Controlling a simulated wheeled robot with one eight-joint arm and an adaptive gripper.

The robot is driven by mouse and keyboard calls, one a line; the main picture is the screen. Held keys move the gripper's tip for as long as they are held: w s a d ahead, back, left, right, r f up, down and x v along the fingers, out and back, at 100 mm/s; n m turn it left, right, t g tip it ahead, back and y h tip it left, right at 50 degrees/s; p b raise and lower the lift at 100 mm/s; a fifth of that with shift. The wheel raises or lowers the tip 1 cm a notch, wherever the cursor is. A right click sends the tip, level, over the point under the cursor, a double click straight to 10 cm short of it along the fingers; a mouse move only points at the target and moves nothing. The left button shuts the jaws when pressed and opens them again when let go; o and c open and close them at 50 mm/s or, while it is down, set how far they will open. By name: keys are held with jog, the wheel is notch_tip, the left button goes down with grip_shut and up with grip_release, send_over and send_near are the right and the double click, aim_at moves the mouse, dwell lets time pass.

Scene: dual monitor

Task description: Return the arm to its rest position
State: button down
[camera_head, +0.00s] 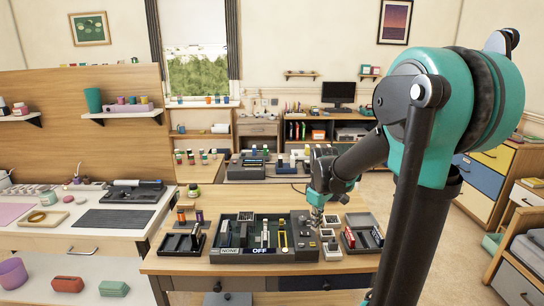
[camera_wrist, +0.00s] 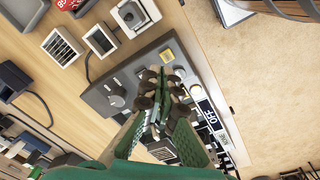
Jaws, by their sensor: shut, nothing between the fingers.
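My arm, teal and dark grey, reaches from the right side of the head view over the wooden table (camera_head: 185,262). My gripper (camera_head: 317,217) points down above the right part of the dark control console (camera_head: 297,243). The console has tall sliders and labels reading NONE and OFF. In the wrist view my gripper (camera_wrist: 163,85) is shut with its fingertips together and nothing between them. It is in front of the console's grey knob panel (camera_wrist: 125,82), which has knobs and a yellow label. I cannot tell whether the fingertips touch the panel.
Small white-framed switch boxes (camera_head: 332,251) lie between console and right tray. A white-topped counter (camera_head: 90,225) is at left. Open floor shows right of the table.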

jog(key=s+d+f+m+t, duration=0.1)
jog(key=s+f+m, duration=0.2)
jog(key=s, duration=0.5)
jog(key=s+d+f+m+t, duration=0.1)
jog(key=s+f+m+t, duration=0.1)
jog(key=s+m, duration=0.4)
jog(key=s+f, duration=0.1)
jog(key=s, duration=0.1)
jog(key=shift+s+d+f, duration=0.3)
jog(key=shift+f, duration=0.05)
